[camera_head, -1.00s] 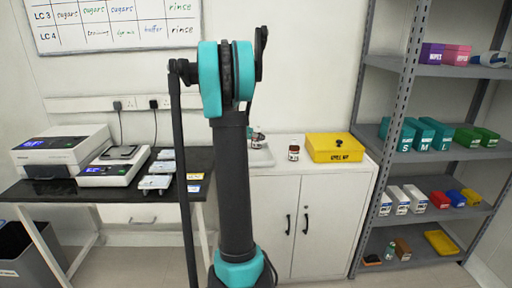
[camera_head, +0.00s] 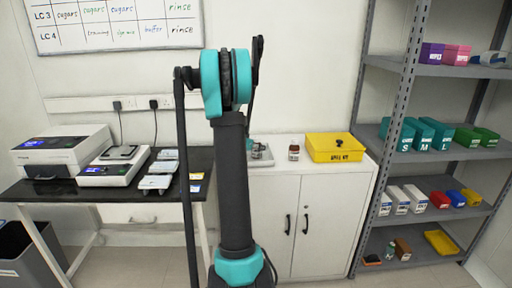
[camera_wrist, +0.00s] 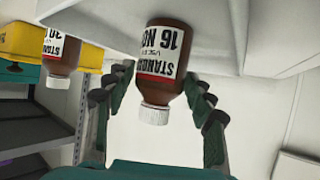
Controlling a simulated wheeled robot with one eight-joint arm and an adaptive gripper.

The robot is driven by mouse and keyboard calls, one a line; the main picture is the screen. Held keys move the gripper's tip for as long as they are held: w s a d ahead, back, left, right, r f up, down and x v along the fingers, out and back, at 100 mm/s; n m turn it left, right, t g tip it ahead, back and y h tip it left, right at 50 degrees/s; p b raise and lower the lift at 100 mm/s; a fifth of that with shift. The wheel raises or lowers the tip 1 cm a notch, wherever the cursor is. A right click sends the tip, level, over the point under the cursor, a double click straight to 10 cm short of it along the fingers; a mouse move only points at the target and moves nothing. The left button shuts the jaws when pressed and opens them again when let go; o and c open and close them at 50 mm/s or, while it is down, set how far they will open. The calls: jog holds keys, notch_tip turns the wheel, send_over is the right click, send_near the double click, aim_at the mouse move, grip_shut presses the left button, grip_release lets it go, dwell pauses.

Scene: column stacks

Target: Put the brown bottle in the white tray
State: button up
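A brown bottle (camera_wrist: 164,82) with a white cap and a "STANDARD 16" label is between the two fingers of my gripper (camera_wrist: 161,72) in the wrist view, which shows it upside down. The fingertips close against its sides at label height. The white tray (camera_head: 265,160) is on the cabinet top in the head view, partly hidden behind my arm. My gripper and the held bottle are over the tray and mostly hidden there. I cannot tell whether the bottle's base touches the tray.
A second brown bottle (camera_head: 294,152) stands right of the tray; it also shows in the wrist view (camera_wrist: 61,55). A yellow box (camera_head: 335,147) is farther right on the cabinet top (camera_head: 285,168). A shelf rack stands at the right, a dark bench with instruments at the left.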

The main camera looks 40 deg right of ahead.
jog(key=shift+o, duration=0.5)
jog(key=shift+r, duration=0.15)
jog(key=v, duration=1.2)
jog(key=s+a+f+n+y, duration=0.3)
jog(key=s+a, duration=0.5)
jog(key=a, duration=0.3)
jog(key=s+a+f+n+y, duration=0.4)
jog(key=s+a+f+n, duration=0.2)
jog(key=s+a, duration=0.3)
jog(key=s+a+f+n+y, duration=0.4)
jog(key=s+a+f, duration=0.3)
jog(key=a, duration=0.6)
jog(key=shift+s+a+g, duration=0.3)
jog(key=shift+s+a, duration=0.1)
jog(key=shift+s, duration=0.55)
jog(key=shift+d+r, duration=0.1)
